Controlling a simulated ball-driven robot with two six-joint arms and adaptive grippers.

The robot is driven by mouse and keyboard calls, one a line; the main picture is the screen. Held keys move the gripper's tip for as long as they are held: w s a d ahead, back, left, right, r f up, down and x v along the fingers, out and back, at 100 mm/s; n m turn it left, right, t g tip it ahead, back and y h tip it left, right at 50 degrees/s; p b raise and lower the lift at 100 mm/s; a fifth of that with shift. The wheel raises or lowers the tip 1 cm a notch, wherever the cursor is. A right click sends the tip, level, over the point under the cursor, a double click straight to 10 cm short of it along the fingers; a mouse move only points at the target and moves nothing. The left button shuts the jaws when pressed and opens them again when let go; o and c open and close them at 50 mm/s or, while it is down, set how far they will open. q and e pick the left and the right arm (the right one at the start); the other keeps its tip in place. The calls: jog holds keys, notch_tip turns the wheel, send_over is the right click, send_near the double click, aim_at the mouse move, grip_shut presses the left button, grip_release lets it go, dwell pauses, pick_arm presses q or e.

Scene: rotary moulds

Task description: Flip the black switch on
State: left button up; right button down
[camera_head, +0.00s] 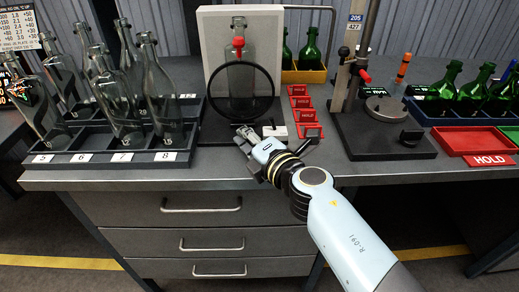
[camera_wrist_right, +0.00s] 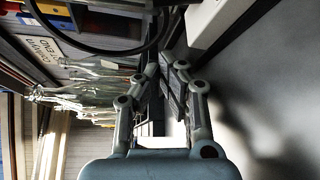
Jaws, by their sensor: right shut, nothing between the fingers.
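My right gripper (camera_head: 243,133) is at the front of the inspection stand, its fingertips low over the front part of the black base (camera_head: 213,134). It is shut and empty; its closed fingers (camera_wrist_right: 168,82) also show in the wrist view. The stand has a pale back panel (camera_head: 213,45), a black ring (camera_head: 272,97) and a clear bottle (camera_head: 239,75) behind the ring. A small white block (camera_head: 275,131) sits just right of my fingers. I cannot make out the black switch clearly; my gripper may hide it. My left gripper is not in view.
Clear bottles (camera_head: 158,85) stand in a numbered dark rack (camera_head: 100,157) on the left. Red HOLD tags (camera_head: 303,115) are to the right. A gauge stand with a black base (camera_head: 365,143) is farther right, then green bottles (camera_head: 443,82) and a red tray (camera_head: 474,141).

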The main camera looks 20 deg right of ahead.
aim_at(264, 129)
jog(key=d, duration=0.1)
jog(key=d+r+p, duration=0.1)
jog(key=d, duration=0.1)
jog(key=shift+d, duration=0.1)
jog(key=shift+d+r, duration=0.1)
jog(key=shift+d, duration=0.2)
jog(key=shift+m+b, duration=0.3)
jog(key=shift+b, duration=0.15)
jog(key=shift+s+d+r+t+b, duration=0.1)
jog(key=shift+t+b, duration=0.2)
jog(key=shift+b, duration=0.05)
